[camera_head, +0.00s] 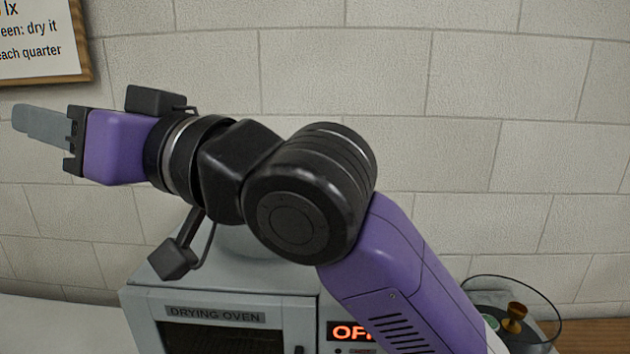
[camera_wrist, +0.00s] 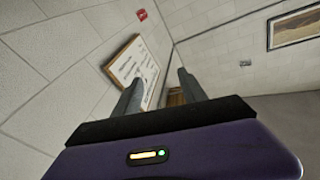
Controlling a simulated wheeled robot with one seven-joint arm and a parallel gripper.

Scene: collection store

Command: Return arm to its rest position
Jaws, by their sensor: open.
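My purple arm crosses the head view from the lower right to the upper left. My gripper (camera_head: 42,124) is at the left, raised above the drying oven and pointing left. In the head view its fingers overlap, seen from the side. In the wrist view my gripper (camera_wrist: 160,92) shows two grey fingers apart with nothing between them, so it is open and empty. It touches nothing that I can see.
A grey drying oven (camera_head: 235,317) with a lit display, partly hidden by my arm, stands below. A device with a brass knob (camera_head: 514,318) is at the lower right. A framed notice (camera_head: 42,42) hangs on the block wall, also in the wrist view (camera_wrist: 133,68). A picture (camera_wrist: 294,27) hangs farther off.

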